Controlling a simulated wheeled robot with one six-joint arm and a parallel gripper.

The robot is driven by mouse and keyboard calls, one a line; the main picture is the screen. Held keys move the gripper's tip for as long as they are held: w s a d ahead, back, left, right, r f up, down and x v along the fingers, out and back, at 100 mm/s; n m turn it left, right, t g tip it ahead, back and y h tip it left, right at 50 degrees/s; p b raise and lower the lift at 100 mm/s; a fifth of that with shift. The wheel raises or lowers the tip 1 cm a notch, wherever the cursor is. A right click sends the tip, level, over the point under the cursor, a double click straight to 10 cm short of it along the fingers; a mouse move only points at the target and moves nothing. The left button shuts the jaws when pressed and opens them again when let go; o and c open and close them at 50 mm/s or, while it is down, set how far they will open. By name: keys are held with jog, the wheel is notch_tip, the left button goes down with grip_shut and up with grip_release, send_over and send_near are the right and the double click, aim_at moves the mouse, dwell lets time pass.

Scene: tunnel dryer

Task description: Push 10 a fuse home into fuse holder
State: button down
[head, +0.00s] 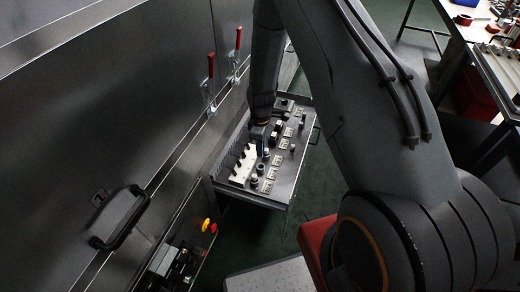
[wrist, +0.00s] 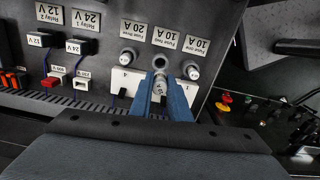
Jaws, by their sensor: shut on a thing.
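In the wrist view my gripper (wrist: 161,88) has two blue fingers shut on a small pale cylindrical fuse (wrist: 160,84). In the head view my gripper (head: 265,153) is over the panel, and the fuse is too small to make out there.
Filled holders stand at the left (wrist: 126,57) and right (wrist: 192,72) of the socket. White blocks, relays (wrist: 75,47) and small switches sit further left on the panel.

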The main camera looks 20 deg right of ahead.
jog(key=shift+s, duration=0.1)
jog(key=shift+f+b, duration=1.65)
jog(key=shift+f, duration=1.25)
jog(key=shift+f+b, duration=0.8)
jog(key=shift+f, duration=0.75)
jog(key=c, duration=1.6)
grip_release()
jog(key=shift+r, duration=3.95)
